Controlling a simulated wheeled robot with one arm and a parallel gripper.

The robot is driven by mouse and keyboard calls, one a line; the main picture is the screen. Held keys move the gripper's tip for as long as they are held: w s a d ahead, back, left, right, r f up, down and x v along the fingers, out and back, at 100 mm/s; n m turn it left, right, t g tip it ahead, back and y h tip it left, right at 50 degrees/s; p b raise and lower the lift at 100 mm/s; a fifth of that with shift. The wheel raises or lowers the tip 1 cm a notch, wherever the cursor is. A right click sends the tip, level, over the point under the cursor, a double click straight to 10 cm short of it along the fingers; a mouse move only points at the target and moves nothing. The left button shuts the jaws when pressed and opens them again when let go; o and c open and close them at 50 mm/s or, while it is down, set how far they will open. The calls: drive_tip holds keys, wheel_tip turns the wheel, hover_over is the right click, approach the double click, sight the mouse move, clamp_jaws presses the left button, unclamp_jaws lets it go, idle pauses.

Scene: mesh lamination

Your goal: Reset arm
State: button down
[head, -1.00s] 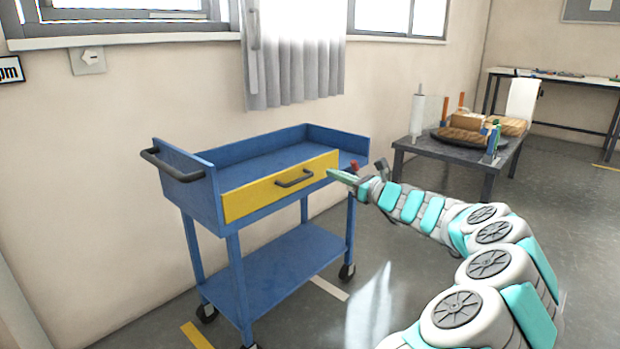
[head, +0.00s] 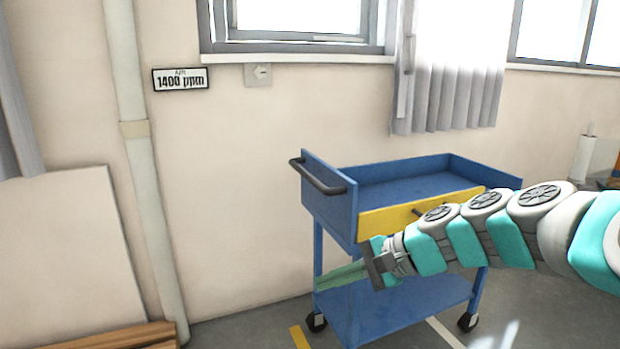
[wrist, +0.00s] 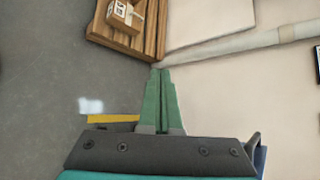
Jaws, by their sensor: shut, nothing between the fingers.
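My gripper (head: 340,277) reaches in from the right in the head view, in front of the blue cart. Its green fingers point left, at a height between the cart's two shelves in the picture. In the wrist view my gripper (wrist: 160,72) shows its two green fingers closed together with nothing between them. My arm crosses in front of the cart's yellow drawer (head: 385,221) and hides part of it and of its handle.
The blue cart (head: 330,208) stands by the wall on wheels. A pale board (head: 70,260) leans at the left, with wood (head: 125,338) below it. A vertical pipe (head: 150,200) runs down the wall. A wooden pallet or shelf with a box (wrist: 125,14) shows in the wrist view.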

drive_tip(key=s+a+f+n+g+h, duration=0.1)
drive_tip(key=s+f+n+g+h, duration=0.4)
drive_tip(key=s, duration=0.6)
drive_tip(key=s+d+f+n+h, duration=0.2)
drive_tip(key=s+d+f+h, duration=0.1)
drive_tip(key=s+d, duration=0.3)
drive_tip(key=s+d+f+n+h, duration=0.3)
drive_tip(key=s+d+f, duration=0.3)
drive_tip(key=s, duration=0.5)
drive_tip(key=shift+s+d, duration=0.2)
